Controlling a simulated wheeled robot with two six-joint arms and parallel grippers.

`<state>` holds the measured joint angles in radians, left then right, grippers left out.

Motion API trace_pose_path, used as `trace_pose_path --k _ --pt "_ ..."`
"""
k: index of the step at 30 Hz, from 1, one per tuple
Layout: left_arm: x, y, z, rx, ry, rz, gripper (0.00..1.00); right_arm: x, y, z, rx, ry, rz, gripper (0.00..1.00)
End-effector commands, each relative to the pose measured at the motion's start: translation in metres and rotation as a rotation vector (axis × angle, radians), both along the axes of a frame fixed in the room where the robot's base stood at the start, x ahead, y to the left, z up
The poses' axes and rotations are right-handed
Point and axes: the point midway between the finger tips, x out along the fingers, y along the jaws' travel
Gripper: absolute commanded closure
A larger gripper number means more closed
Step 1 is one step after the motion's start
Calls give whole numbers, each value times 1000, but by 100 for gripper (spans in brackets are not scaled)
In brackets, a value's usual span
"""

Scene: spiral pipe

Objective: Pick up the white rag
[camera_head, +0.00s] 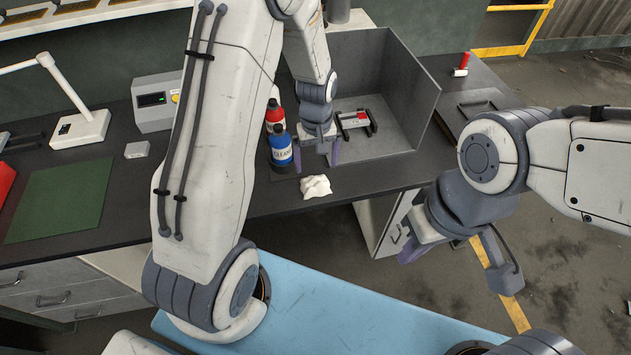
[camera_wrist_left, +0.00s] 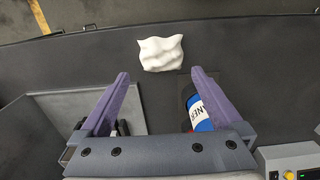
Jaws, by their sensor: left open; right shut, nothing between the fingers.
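My left gripper (camera_head: 317,166) is open and empty, pointing down behind the rag in the head view. Its two purple fingers also show in the left wrist view (camera_wrist_left: 160,75), apart from the rag. My right gripper (camera_head: 410,252) is shut and empty, to the right and in front of the counter; its fingers are partly hidden by its own wrist.
A blue cleaner bottle (camera_head: 281,152) stands close to the left finger, with a red bottle (camera_head: 273,117) behind it. A grey open-topped box (camera_head: 398,138) holding a red-and-white device (camera_head: 352,120) stands to the right. A green mat (camera_head: 62,200) lies at far left.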

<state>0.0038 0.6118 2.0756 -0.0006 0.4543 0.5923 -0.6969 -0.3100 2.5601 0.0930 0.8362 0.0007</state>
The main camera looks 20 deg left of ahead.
Motion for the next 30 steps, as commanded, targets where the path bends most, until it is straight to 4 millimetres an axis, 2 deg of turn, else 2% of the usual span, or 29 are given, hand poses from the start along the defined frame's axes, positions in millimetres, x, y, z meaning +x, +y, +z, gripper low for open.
trace_pose_path --k 8,13,18,27,29,30 --pt "-1 2 -21 0 4 1 0 0 0 8 0 0 0 100" --pt "-1 3 -42 0 5 1 0 0 0 19 0 0 -1 100" --pt "0 3 -62 0 2 0 0 0 0 22 0 0 -1 100" --pt "0 3 -67 -1 -1 -1 0 0 0 22 0 0 -1 100" --pt "0 3 -67 -1 -1 -1 23 0 0 22 0 0 -1 100" --pt "0 3 -67 0 0 -1 38 0 0 22 0 0 -1 100"
